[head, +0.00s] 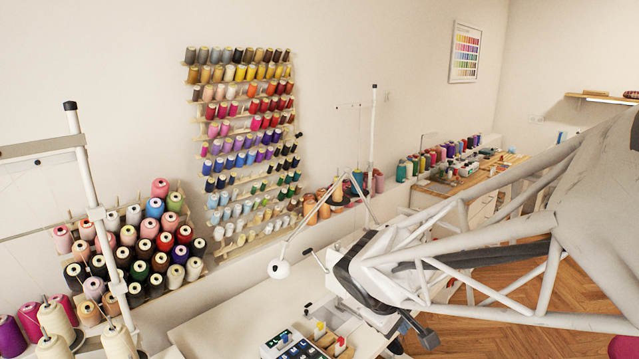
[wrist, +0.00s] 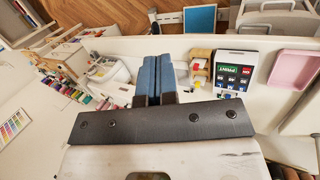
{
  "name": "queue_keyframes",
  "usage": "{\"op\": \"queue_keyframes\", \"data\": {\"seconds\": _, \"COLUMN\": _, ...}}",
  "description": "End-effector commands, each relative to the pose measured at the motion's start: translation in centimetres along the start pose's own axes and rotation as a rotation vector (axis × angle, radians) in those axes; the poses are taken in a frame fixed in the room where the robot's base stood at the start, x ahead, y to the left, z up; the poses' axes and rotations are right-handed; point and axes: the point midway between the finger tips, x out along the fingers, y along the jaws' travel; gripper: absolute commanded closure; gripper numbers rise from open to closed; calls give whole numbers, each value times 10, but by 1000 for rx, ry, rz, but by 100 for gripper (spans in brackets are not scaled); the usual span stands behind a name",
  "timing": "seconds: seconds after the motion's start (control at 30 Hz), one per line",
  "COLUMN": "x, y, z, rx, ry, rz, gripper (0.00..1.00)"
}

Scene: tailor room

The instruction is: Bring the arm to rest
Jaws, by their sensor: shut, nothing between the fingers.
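My gripper (wrist: 153,68) shows in the wrist view with its two blue-padded fingers pressed together and nothing between them. It is above the white table (wrist: 218,45), and no contact with anything is visible. In the head view my pale lattice arm (head: 500,255) reaches in from the right over the worktable. The gripper's fingertips cannot be made out clearly there.
A device with a keypad (wrist: 236,72) and a pink tray (wrist: 292,68) are right of my gripper in the wrist view. A thread rack (head: 245,140), more spools (head: 130,250) and a lamp (head: 279,268) stand along the wall in the head view.

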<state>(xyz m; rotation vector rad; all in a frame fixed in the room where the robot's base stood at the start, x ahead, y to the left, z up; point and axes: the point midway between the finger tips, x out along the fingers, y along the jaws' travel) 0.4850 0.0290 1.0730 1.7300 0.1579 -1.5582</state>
Motion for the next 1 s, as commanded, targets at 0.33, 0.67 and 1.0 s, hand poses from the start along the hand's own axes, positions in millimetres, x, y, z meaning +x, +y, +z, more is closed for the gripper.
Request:
{"op": "queue_keyframes", "data": {"seconds": 0.33, "x": -50, "y": -12, "z": 101, "rx": 426, "ry": 45, "rz": -210, "gripper": 100}}
{"op": "queue_keyframes", "data": {"seconds": 0.67, "x": -81, "y": -39, "z": 152, "rx": 695, "ry": 103, "rz": -367, "gripper": 100}}
{"op": "queue_keyframes", "data": {"seconds": 1.0, "x": -85, "y": -44, "z": 158, "rx": 735, "ry": 113, "rz": -395, "gripper": 100}}
